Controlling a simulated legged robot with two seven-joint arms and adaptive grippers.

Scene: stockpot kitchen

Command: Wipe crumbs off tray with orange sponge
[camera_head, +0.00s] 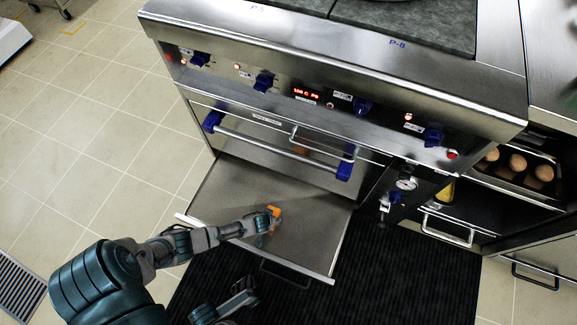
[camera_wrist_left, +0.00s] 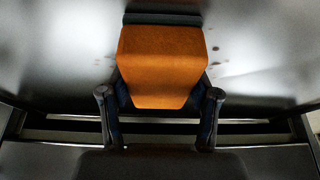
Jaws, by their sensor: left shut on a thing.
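The metal tray (camera_head: 222,197) is pulled out below the oven front in the head view; its bare surface also fills much of the left wrist view (camera_wrist_left: 62,55). My left gripper (camera_head: 268,222) is over the tray, right of its middle. It is shut on the orange sponge (camera_head: 274,212), which sits between the fingers in the left wrist view (camera_wrist_left: 162,62). I cannot tell whether the sponge touches the tray. Small dark crumbs (camera_wrist_left: 214,63) lie on the tray just right of the sponge.
The steel stove with blue knobs (camera_head: 264,82) and the closed oven door (camera_head: 262,140) stand behind the tray. A shelf at the right holds a pan of round brown buns (camera_head: 517,162). A dark ribbed mat (camera_head: 405,270) covers the floor in front.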

